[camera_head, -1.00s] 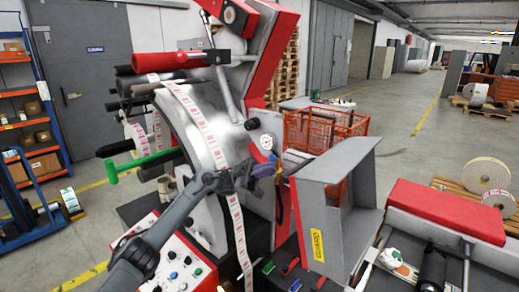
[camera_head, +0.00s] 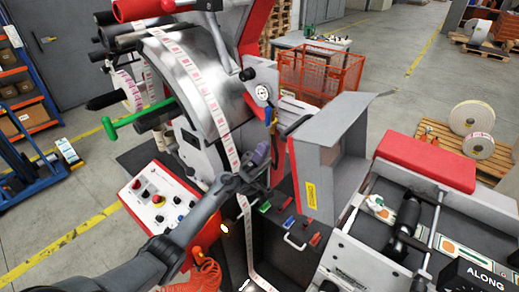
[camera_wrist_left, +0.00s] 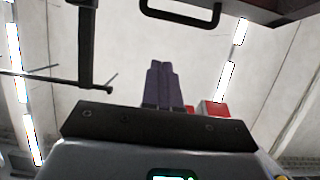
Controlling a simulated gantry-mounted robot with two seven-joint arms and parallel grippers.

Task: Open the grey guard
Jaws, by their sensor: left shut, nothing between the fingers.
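The grey guard (camera_head: 320,165) is a box-like sheet-metal cover with a yellow label on its lower left face. It stands right of the middle in the head view, beside the red and grey machine. My left gripper (camera_head: 262,155) is just left of the guard's left edge, with a small gap showing in the picture; depth is hard to judge. Its purple-grey fingers are shut and empty. In the left wrist view the fingers (camera_wrist_left: 162,85) lie together, against the ceiling. The guard cannot be made out for sure there. My right gripper is not in view.
A white and red label web (camera_head: 200,90) runs down behind my left wrist. A control panel (camera_head: 160,195) with buttons is at left. A red-topped block (camera_head: 425,160) and rollers are right of the guard. A black handle (camera_wrist_left: 180,12) crosses the top of the wrist view.

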